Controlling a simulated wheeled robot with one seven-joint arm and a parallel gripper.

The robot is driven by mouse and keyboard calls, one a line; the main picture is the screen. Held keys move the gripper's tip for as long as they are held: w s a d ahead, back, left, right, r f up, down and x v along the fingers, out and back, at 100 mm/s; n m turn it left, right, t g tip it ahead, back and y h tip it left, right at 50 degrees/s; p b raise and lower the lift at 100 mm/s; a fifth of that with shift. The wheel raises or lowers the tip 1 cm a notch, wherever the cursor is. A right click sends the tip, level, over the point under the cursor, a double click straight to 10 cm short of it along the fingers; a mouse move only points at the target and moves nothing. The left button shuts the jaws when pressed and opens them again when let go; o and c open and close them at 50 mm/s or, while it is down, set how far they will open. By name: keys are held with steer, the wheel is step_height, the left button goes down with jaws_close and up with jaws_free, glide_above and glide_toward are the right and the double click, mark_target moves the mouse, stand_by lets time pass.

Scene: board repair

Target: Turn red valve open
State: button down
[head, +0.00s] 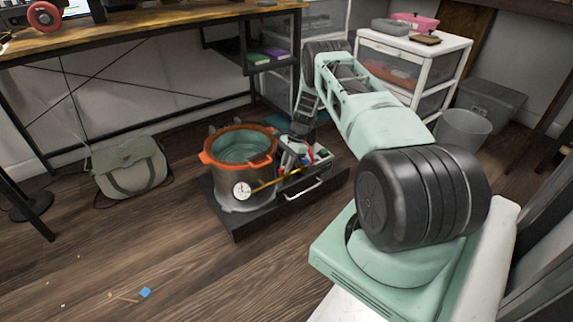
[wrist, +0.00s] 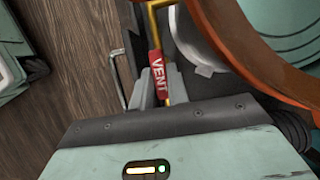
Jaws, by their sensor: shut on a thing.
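The red valve handle (wrist: 156,66), marked "VENT", sits on a thin yellow pipe (wrist: 168,30) in the wrist view. My gripper (wrist: 163,84) has its two grey fingers on either side of the handle and is shut on it. In the head view, my gripper (head: 305,155) reaches down beside the pot, and a small red part of the valve (head: 310,156) shows there. How far the valve is turned is hard to tell.
A metal pot (head: 222,182) with an orange rim and a dial gauge (head: 242,191) stands on a dark base (head: 240,228), close to my gripper. A metal handle (head: 304,189) sticks out from the base. A grey-green bag (head: 130,168) lies left. The front floor is mostly clear.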

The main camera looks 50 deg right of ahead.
steer(key=c, duration=1.4)
jaws_free()
steer(key=shift+o, duration=0.2)
steer(key=p+v, duration=0.5)
steer(key=v, duration=1.2)
steer(key=shift+r, duration=0.2)
